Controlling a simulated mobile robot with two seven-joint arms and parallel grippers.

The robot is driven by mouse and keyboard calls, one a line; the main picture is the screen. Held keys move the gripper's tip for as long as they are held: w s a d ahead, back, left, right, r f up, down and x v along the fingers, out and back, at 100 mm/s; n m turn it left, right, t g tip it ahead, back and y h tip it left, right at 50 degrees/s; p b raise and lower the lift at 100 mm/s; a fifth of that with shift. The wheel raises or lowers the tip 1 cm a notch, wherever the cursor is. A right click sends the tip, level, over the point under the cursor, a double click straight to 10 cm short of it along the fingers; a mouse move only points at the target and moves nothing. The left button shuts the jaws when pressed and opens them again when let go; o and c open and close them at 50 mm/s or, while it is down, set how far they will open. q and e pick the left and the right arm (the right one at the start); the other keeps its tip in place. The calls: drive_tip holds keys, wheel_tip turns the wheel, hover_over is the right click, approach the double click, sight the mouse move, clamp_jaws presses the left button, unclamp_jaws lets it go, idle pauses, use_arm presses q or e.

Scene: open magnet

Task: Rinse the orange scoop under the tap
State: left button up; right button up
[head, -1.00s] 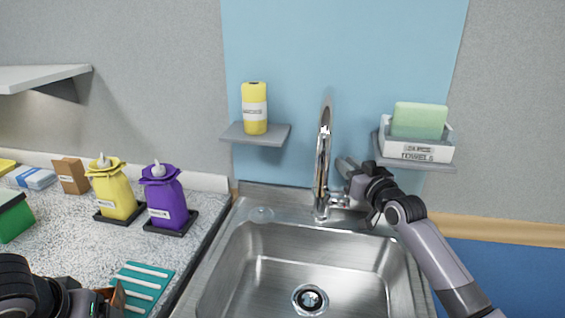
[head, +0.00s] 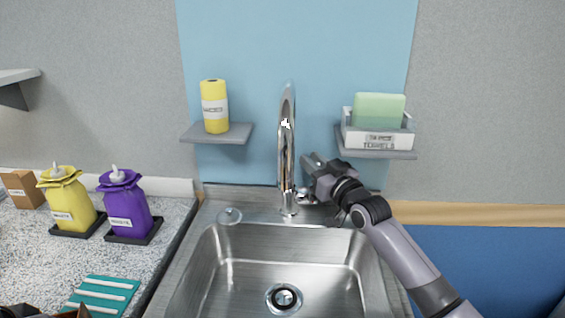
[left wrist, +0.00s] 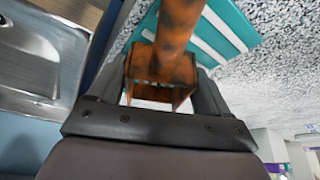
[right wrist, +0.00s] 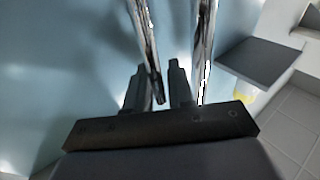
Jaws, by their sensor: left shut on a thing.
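The orange scoop (left wrist: 165,65) shows in the left wrist view as a streaked orange-brown handle and square part. My left gripper (left wrist: 163,85) is shut on it, above the teal ribbed mat (left wrist: 235,20). In the head view only a sliver of brown shows at the bottom left edge. The chrome tap (head: 287,140) stands behind the steel sink, with no water visible. My right gripper (head: 316,165) is just right of the tap. In the right wrist view its fingers (right wrist: 160,85) are apart, with a thin chrome bar between them; contact is unclear.
The sink (head: 235,265) has an empty basin with a drain (head: 284,298). Yellow (head: 68,203) and purple (head: 125,208) dispensers stand left of it. Small shelves hold a yellow roll (head: 215,108) and a towel box (head: 378,135), one either side of the tap.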

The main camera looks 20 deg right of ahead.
drive_tip(key=shift+s, duration=0.1)
use_arm(q)
drive_tip(key=shift+r+p, duration=0.5)
use_arm(e)
drive_tip(key=shift+s+d, duration=0.1)
drive_tip(key=shift+s, duration=0.4)
use_arm(q)
wheel_tip(320, 180, up, 2)
drive_tip(key=shift+p, duration=1)
drive_tip(key=shift+f, duration=0.15)
use_arm(e)
drive_tip(key=s+d+f, duration=0.1)
drive_tip(key=s, duration=0.9)
drive_tip(key=shift+s+d+f, duration=0.15)
drive_tip(key=shift+s+d, duration=0.1)
drive_tip(key=shift+s, duration=0.1)
